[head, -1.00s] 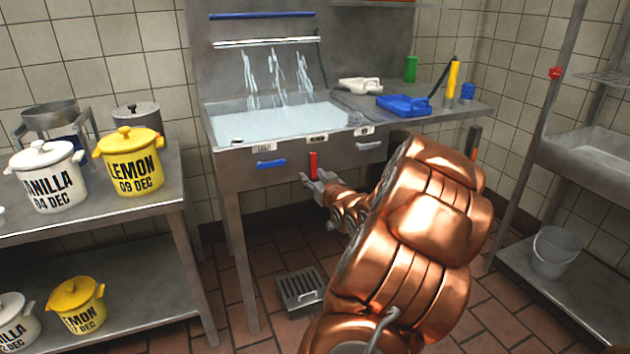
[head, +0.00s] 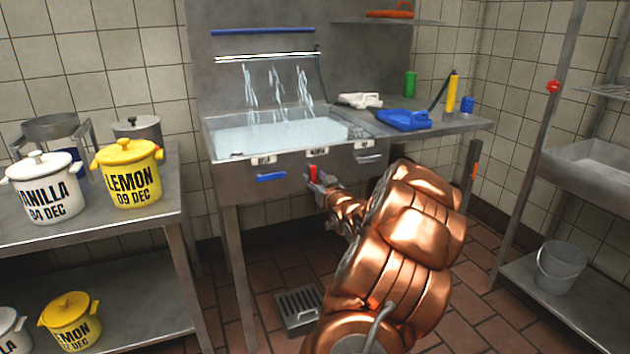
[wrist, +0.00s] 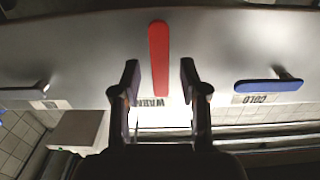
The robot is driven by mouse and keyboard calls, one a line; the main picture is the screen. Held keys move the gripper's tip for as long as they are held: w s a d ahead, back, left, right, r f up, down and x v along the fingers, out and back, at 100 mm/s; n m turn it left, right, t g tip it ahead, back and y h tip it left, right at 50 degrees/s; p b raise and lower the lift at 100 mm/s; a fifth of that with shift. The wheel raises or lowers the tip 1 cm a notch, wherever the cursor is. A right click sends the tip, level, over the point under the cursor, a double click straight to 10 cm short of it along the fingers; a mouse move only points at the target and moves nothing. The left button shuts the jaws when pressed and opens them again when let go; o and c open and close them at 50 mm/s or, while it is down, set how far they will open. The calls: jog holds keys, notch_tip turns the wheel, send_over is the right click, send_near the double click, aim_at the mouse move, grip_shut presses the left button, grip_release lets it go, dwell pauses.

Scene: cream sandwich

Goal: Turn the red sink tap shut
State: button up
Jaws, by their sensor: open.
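The red tap handle (head: 312,172) is on the front panel of the steel sink (head: 222,160), under a label. In the wrist view the red handle (wrist: 159,58) stands lengthwise in the picture, its lower end between the fingers, beside a label reading WARM. My gripper (head: 317,181) is at the handle, and its open fingers (wrist: 157,85) lie on either side with a gap each side. Water runs in several streams into the full-looking basin. In the head view my gripper hides the handle's lower part.
A blue lever (head: 271,177) marked COLD in the wrist view (wrist: 268,85) lies crosswise left of the red one in the head view. A grey lever (head: 369,158) is to the right. A counter with yellow and white pots (head: 128,176) stands at left. A floor drain (head: 299,306) lies below.

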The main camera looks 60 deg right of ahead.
jog(key=shift+w+d, duration=0.15)
jog(key=shift+w, duration=0.05)
jog(key=shift+c, duration=0.2)
grip_shut()
dwell(0.4)
